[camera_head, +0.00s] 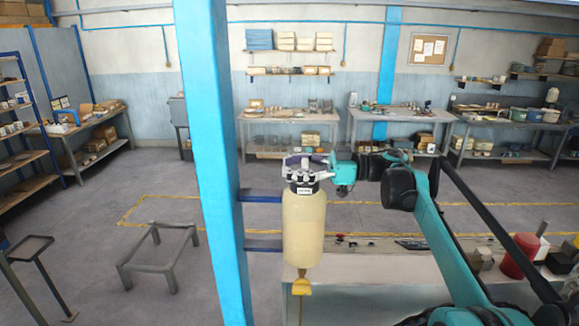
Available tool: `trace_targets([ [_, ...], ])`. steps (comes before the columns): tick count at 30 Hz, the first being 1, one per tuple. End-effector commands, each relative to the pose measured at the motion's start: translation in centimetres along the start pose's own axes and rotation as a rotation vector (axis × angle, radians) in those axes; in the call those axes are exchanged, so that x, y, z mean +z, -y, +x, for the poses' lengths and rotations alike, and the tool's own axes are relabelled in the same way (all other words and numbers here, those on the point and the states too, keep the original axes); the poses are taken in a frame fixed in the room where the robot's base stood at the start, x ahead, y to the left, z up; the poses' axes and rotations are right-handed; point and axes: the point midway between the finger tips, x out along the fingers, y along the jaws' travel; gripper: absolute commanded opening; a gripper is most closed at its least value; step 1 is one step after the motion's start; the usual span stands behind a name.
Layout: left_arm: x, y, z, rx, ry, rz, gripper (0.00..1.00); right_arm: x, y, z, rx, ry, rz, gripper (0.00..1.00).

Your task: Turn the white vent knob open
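The plate dryer is a tall cream cylinder (304,228) with a dark and white head (303,188). It stands upright beside the blue column, and a yellow fitting (301,287) is at its bottom. My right arm comes in from the right, and its gripper (308,161) is at the top of the dryer head. Dark purplish and pale parts overlap there, so the white vent knob is hard to tell apart from the fingers. I cannot tell whether the fingers are closed on it or touch it. My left gripper is not in view.
A blue column (213,150) rises just left of the dryer, with blue brackets (262,196) reaching towards it. A pale bench (385,268) with small parts and a red cylinder (519,256) lies below my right arm. A low metal frame (158,258) stands on the floor at left.

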Motion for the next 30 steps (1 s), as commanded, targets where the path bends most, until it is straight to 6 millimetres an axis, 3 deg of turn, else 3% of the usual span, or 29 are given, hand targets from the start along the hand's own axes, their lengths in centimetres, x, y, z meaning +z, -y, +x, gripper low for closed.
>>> trace_targets([
  [11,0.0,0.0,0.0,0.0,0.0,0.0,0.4,-0.1,-0.1,-0.7,0.004,-0.002,0.0,0.69],
  [14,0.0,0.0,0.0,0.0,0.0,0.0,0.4,-0.1,-0.1,-2.0,0.005,-0.002,0.0,0.69],
  [24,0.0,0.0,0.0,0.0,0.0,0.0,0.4,0.0,-0.1,-9.2,0.005,-0.001,0.0,0.69],
  [30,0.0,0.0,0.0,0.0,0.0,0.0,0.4,0.0,-0.1,-11.5,0.002,0.0,0.0,0.69],
])
